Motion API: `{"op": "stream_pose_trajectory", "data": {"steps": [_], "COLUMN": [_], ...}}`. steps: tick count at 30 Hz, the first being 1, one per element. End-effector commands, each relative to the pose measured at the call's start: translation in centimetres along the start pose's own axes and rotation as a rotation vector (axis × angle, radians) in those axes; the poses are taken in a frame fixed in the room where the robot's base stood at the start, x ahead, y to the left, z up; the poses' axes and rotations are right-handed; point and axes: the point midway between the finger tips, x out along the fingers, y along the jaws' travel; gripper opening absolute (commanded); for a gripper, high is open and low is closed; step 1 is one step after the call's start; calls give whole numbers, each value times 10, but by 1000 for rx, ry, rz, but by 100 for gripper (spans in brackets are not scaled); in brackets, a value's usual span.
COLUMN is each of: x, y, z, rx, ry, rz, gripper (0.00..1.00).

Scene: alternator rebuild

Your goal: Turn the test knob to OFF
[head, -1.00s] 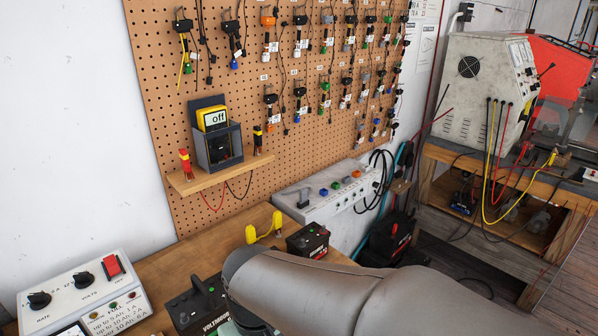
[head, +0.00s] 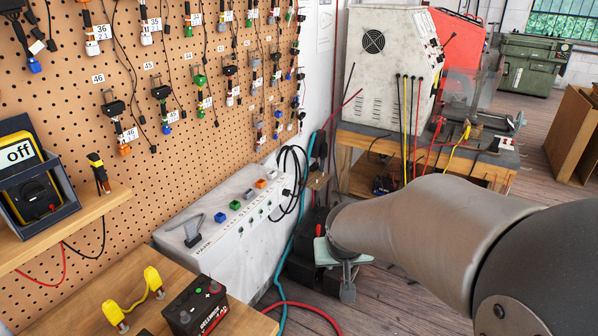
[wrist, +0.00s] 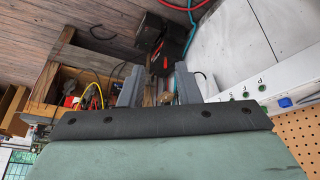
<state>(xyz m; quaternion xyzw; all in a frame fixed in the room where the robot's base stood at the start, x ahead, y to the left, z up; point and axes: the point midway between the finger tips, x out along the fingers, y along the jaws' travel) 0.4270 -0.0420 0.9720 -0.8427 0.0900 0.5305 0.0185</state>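I cannot tell which control is the test knob. A yellow-and-black meter (head: 37,190) with a dark dial stands in a holder on the wooden shelf at left, and its display reads "off". A long white test console (head: 225,222) with a black lever (head: 193,229) and coloured buttons stands below the pegboard. A white cabinet (head: 383,75) stands at the back; any knob on its front is too small to make out. My gripper (wrist: 158,90) is open, with a gap between its two grey fingers. In the head view it hangs right of the console, partly hidden by my arm.
Red and teal hoses run down to the floor beside the console. Cables hang from the pegboard (head: 130,70) and the white cabinet.

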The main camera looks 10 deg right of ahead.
Motion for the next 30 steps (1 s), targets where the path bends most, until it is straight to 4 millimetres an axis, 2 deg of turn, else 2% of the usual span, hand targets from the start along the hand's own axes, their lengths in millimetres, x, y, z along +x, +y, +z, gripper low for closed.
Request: {"op": "stream_pose_trajectory", "data": {"steps": [1,5,8,12,15,18,22,26,30], "x": [29,86,137,207,240,258,264,263,262], "y": [0,-5,-13,-28,-32,-28,-18,-14,-22], "z": [-13,-62,-101,-146,-164,-171,-171,-171,-181], "rx": [21,86,155,294,407,502,582,611,610], "ry": [47,208,346,530,628,692,734,749,751], "rz": [-9,-81,-199,-484,-732,-959,-1171,-1264,-1278], "gripper": [30,30,30,30,30,30,30,30,30]}}
